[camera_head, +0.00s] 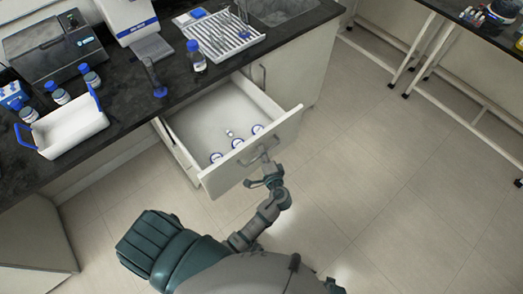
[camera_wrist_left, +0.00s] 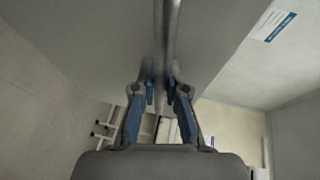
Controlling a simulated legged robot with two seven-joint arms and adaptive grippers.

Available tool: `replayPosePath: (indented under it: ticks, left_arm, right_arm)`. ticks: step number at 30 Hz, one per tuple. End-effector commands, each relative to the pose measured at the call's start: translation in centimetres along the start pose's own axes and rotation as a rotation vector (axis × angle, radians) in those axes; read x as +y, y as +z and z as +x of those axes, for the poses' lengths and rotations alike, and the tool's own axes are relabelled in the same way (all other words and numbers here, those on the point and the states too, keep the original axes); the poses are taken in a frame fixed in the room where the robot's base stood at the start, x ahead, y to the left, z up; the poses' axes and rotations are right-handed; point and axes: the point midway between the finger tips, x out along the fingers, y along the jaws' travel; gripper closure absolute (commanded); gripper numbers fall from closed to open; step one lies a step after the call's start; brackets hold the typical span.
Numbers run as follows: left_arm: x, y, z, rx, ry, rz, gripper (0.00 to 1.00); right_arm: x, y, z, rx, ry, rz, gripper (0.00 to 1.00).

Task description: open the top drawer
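The top drawer (camera_head: 210,117) stands pulled well out from under the dark counter in the head view. Its front panel (camera_head: 235,170) is pale, with a grey bar handle (camera_head: 262,152). My left gripper (camera_head: 266,178) is at this handle. In the left wrist view, the handle bar (camera_wrist_left: 167,40) runs down between the fingertips of the left gripper (camera_wrist_left: 161,88), which close around it. Several small round items with blue-rimmed tops (camera_head: 237,143) lie inside the drawer near its front. My right gripper does not show.
On the counter (camera_head: 120,95) are a white tray with blue handles (camera_head: 70,125), several blue-capped bottles (camera_head: 92,77), a white rack (camera_head: 222,38) and a grey machine (camera_head: 55,45). The floor (camera_head: 350,180) right of the drawer is clear. Another bench (camera_head: 450,60) stands upper right.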

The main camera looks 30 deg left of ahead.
Motion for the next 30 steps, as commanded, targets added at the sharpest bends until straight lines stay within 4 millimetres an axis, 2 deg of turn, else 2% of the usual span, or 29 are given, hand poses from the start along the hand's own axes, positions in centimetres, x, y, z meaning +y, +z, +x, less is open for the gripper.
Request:
replayPosePath:
  ticks: [6,10,13,17,24,30]
  left_arm:
    - [0.1,0.2,0.3,0.002,0.003,-0.001,0.77]
    - [0.0,0.3,0.3,0.003,0.003,-0.003,0.77]
    - [0.1,0.2,-0.6,0.003,0.003,-0.003,0.77]
    - [0.1,-0.1,-3.1,0.004,0.002,0.000,0.77]
    - [0.2,-0.4,-8.7,0.004,0.001,0.005,0.77]
    - [0.3,-0.4,-11.4,0.004,0.001,0.005,0.77]
  right_arm:
    - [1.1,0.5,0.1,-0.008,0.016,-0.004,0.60]
    - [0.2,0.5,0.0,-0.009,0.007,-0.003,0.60]
    - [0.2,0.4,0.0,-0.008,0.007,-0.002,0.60]
    - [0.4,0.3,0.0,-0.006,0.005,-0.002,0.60]
    - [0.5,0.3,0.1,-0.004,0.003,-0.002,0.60]
    - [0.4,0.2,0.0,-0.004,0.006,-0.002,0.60]
